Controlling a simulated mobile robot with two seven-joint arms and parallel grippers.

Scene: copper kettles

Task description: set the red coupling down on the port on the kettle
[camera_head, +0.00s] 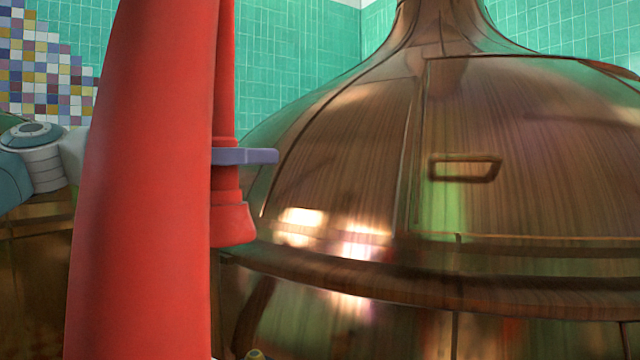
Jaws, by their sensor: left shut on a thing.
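The red coupling (232,222) hangs upright left of centre, flared end down, with a red hose (140,190) looping close in front of it. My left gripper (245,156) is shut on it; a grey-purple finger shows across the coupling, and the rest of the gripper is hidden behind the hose. The large copper kettle (350,190) fills the right side, behind the coupling. A small brassy tip (256,354) shows at the bottom edge, below the coupling; I cannot tell whether it is the port. My right gripper is not in view.
The kettle's dome has a handle (465,168) and a protruding rim (450,285). Another copper surface (35,270) stands at the far left. Green tiled walls (300,50) are behind. The thick hose blocks much of the left view.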

